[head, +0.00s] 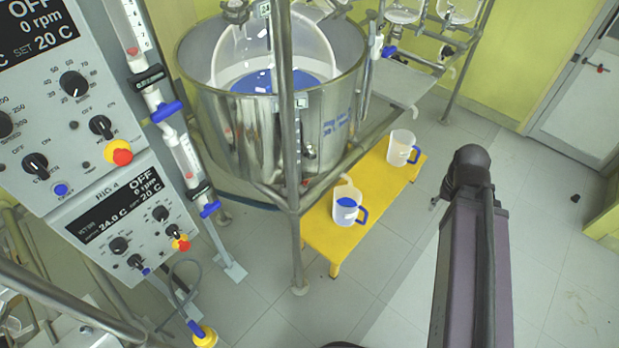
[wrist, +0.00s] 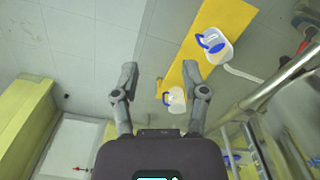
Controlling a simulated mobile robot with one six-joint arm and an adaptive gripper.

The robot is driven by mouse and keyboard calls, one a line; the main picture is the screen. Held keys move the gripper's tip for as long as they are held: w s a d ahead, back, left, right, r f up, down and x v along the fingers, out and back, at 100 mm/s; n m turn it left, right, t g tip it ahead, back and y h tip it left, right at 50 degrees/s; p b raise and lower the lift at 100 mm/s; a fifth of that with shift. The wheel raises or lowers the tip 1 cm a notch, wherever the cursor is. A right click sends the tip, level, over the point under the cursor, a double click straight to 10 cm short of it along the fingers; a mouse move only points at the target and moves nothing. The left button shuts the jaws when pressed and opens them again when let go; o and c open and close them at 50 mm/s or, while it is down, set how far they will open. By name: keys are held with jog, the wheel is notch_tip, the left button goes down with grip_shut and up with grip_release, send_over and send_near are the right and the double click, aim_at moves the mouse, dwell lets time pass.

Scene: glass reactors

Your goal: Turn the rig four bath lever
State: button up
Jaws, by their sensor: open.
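A panel labelled RIG 4 (head: 120,232) is at the lower left of the head view, with dark knobs and a red-and-yellow button. A large steel bath (head: 225,130) with blue liquid inside stands right of it. Blue levers show on the pipework beside the panels, one upper (head: 166,111) and one lower (head: 209,209). I cannot tell which lever is the rig four bath lever. My gripper (wrist: 160,68) is open and empty in the wrist view, pointing towards the floor and yellow bench. It touches no lever. The gripper does not show clearly in the head view.
A low yellow bench (head: 318,232) holds two jugs with blue handles, the nearer (head: 346,206) containing blue liquid, the farther (head: 401,148) looking empty. Steel frame posts (head: 288,100) stand before the bath. Open tiled floor (head: 400,290) lies right of the bench.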

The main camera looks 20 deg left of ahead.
jog(key=shift+o, duration=0.8)
jog(key=n+t+y+b, duration=0.2)
jog(key=n+y+b, duration=0.3)
jog(key=y+b, duration=2.6)
send_near(302, 185)
jog(key=w+d+r+h+b, duration=0.2)
jog(key=d+r+h+b, duration=0.7)
jog(key=h+b, duration=0.4)
jog(key=shift+w+d+r, duration=0.2)
jog(key=shift+d+r, duration=0.1)
jog(key=shift+d, duration=0.5)
jog(key=shift+a, duration=0.1)
jog(key=shift+w+a, duration=0.2)
jog(key=shift+a, duration=2.05)
jog(key=shift+w+a, duration=0.15)
jog(key=shift+a, duration=2.1)
jog(key=shift+w+a, duration=0.2)
jog(key=shift+a, duration=2.05)
